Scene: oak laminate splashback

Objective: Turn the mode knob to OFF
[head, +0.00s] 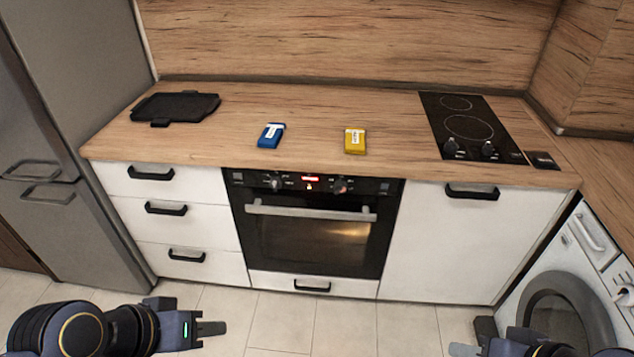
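The built-in oven (315,232) sits under the counter with a black control panel. The panel has a left knob (275,184) and a right knob (340,186), with a lit red display (310,179) between them. The knob labels and pointer directions are too small to read, so I cannot tell which is the mode knob. A warm glow shows behind the oven glass. My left gripper (212,328) is low at the bottom left, well apart from the oven, its fingers seen edge-on. My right gripper (463,349) is partly cut off at the bottom right, also away from the oven.
The oven handle bar (310,210) sticks out below the panel. On the counter are a black tray (175,107), a blue packet (270,136), a yellow packet (355,141) and a hob (470,125) with its own knobs. A washing machine (570,275) stands right. The floor before the oven is clear.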

